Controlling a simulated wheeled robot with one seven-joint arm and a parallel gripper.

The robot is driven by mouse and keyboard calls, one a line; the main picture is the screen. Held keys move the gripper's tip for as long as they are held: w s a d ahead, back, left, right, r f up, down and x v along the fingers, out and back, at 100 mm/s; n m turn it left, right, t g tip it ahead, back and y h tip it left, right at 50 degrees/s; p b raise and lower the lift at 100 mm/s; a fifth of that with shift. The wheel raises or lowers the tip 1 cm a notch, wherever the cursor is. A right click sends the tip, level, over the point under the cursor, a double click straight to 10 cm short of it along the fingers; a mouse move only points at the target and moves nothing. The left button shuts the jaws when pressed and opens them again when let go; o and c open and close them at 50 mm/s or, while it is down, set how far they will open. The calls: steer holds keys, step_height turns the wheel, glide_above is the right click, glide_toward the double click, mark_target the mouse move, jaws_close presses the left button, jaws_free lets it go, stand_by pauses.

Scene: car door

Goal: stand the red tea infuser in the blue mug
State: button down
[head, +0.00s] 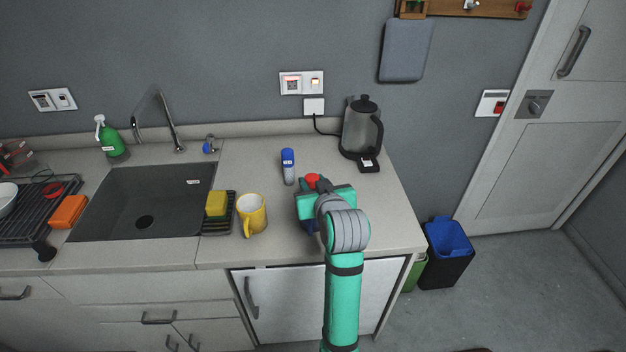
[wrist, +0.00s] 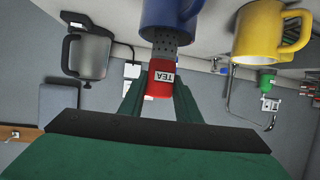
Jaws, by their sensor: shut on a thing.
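The red tea infuser (wrist: 162,80) is in my gripper (wrist: 160,95), its red TEA-marked part between the fingers. Its grey perforated tube points at the blue mug (wrist: 172,12) in the wrist view, which is upside down. The tube meets the mug's rim; I cannot tell how much of it is inside. In the head view, the infuser's red part (head: 312,180) shows beyond my gripper (head: 322,198), and only a bit of the blue mug (head: 309,227) shows below it. The rest of the mug is hidden behind my gripper and wrist.
A yellow mug (head: 251,214) stands close on the left, beside a sponge (head: 217,203) on a dark rack. A kettle (head: 361,128) is at the back right. The counter right of my gripper is clear.

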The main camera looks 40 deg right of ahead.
steer(key=c, duration=1.2)
jaws_free()
steer(key=shift+s, duration=0.1)
steer(key=v, duration=1)
steer(key=shift+s+r, duration=0.15)
steer(key=shift+s, duration=0.05)
steer(key=shift+w+a, duration=0.1)
steer(key=shift+a, duration=0.05)
